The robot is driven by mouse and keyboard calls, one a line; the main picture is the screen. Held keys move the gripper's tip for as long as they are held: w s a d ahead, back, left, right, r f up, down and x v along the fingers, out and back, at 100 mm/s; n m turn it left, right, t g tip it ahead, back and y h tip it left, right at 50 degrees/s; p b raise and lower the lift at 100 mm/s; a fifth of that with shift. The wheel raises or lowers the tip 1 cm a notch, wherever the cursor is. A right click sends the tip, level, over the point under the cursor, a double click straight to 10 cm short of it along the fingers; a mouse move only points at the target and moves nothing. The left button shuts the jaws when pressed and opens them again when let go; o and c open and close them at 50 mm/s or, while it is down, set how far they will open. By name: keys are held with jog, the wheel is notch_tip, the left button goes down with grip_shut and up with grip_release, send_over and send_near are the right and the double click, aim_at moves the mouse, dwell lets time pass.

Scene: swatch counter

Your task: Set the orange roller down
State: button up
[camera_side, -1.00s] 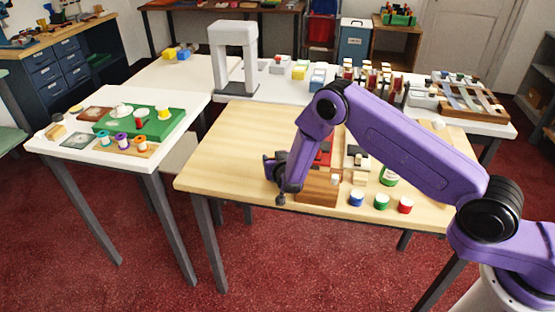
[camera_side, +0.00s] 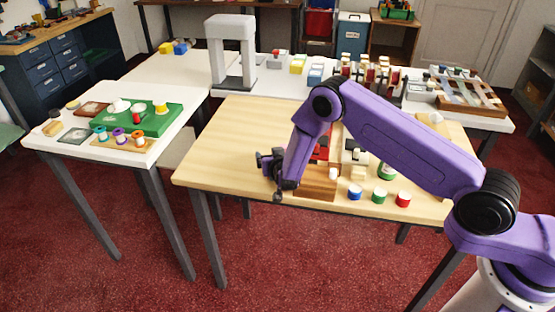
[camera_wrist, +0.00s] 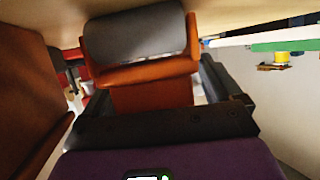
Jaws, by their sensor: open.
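The orange roller (camera_wrist: 150,72) shows in the wrist view as an orange frame around a thick grey cylinder. Its orange body lies between the fingers of my gripper (camera_wrist: 155,95). My gripper is open around it; I cannot tell whether either finger touches it. In the side view my gripper (camera_side: 272,168) is low by the near-left part of the wooden table (camera_side: 225,150), just left of a brown wooden block (camera_side: 317,184). I cannot make out the roller in the side view, and its contact with the table is not clear.
The brown block's face (camera_wrist: 30,95) stands close on the left in the wrist view. Blue (camera_side: 355,192), green (camera_side: 379,195) and red (camera_side: 403,199) pots line the near edge. A white side table (camera_side: 70,152) with spools stands left. The wooden table's left part is clear.

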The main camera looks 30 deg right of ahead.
jog(key=v, duration=1.2)
jog(key=shift+r, duration=0.45)
jog(key=s+a+r+n+g+y, duration=0.1)
jog(key=a+r+n+g+y, duration=0.25)
jog(key=a+y, duration=0.4)
jog(key=s+r+n+g+y, duration=0.1)
jog(key=s+r+n+g, duration=0.25)
jog(key=s, duration=0.55)
jog(key=s+r+n+g+y, duration=0.15)
jog(key=s+r+n, duration=0.25)
jog(key=s, duration=0.4)
jog(key=s+d+r+n+g+h, duration=0.2)
jog(key=s+d+n, duration=0.1)
jog(key=s+d, duration=0.6)
jog(key=s+d+r+n+g+h, duration=0.2)
jog(key=s+d+r+n, duration=0.1)
jog(key=s+d, duration=0.7)
jog(key=shift+h, duration=0.3)
